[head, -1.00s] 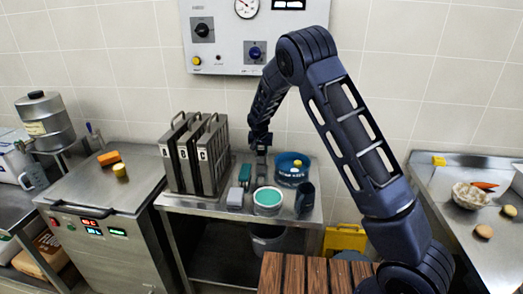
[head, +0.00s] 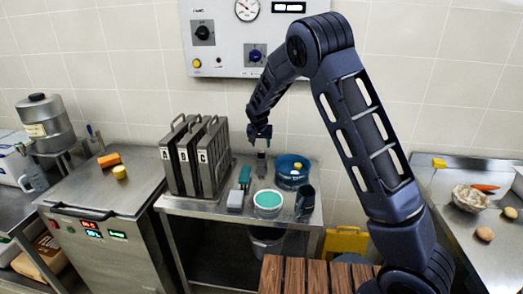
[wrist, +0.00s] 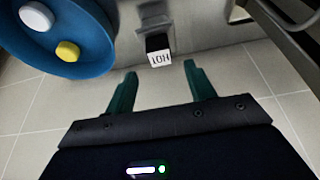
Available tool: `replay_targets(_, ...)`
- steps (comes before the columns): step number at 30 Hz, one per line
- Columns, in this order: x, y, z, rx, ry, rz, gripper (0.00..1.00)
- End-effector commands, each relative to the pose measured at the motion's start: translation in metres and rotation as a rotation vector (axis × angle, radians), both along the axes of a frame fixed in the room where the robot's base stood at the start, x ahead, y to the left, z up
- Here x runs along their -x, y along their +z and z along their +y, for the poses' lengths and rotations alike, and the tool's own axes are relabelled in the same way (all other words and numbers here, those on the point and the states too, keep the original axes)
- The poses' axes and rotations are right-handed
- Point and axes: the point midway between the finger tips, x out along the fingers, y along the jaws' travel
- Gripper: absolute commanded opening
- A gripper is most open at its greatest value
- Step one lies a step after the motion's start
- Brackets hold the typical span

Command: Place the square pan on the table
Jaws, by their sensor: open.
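My gripper (head: 259,133) is open and empty above the back of the middle steel table (head: 190,205). Its two green fingers (wrist: 160,70) are spread apart in the wrist view, with nothing between them. Beyond the fingertips is a small grey metal piece with a dark part and a white label reading HOT (wrist: 159,58). A grey upright piece (head: 261,165) stands below the gripper in the head view, apart from it. I cannot make out a square pan for certain in either view.
A blue bowl (head: 292,180) with white and yellow things, a teal-topped tub (head: 268,211) and a dark cup (head: 305,200) stand on the table. Lettered metal cases (head: 205,155) stand at left. A wooden slatted surface (head: 310,275) is at the front.

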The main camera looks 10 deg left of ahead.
Motion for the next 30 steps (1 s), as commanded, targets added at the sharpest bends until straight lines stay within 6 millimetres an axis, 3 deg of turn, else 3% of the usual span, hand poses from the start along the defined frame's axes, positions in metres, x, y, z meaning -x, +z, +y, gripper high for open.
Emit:
replay_targets(3,0.009,0.021,0.001,-0.002,0.000,-0.001,0.54)
replay_targets(9,0.018,0.042,0.000,0.000,0.000,0.000,0.54)
replay_targets(20,0.021,0.051,-0.003,-0.001,-0.003,0.002,0.54)
replay_targets(25,0.022,0.073,-0.037,-0.015,-0.016,0.015,0.54)
replay_targets(30,0.033,0.112,-0.100,-0.042,-0.032,0.041,0.54)
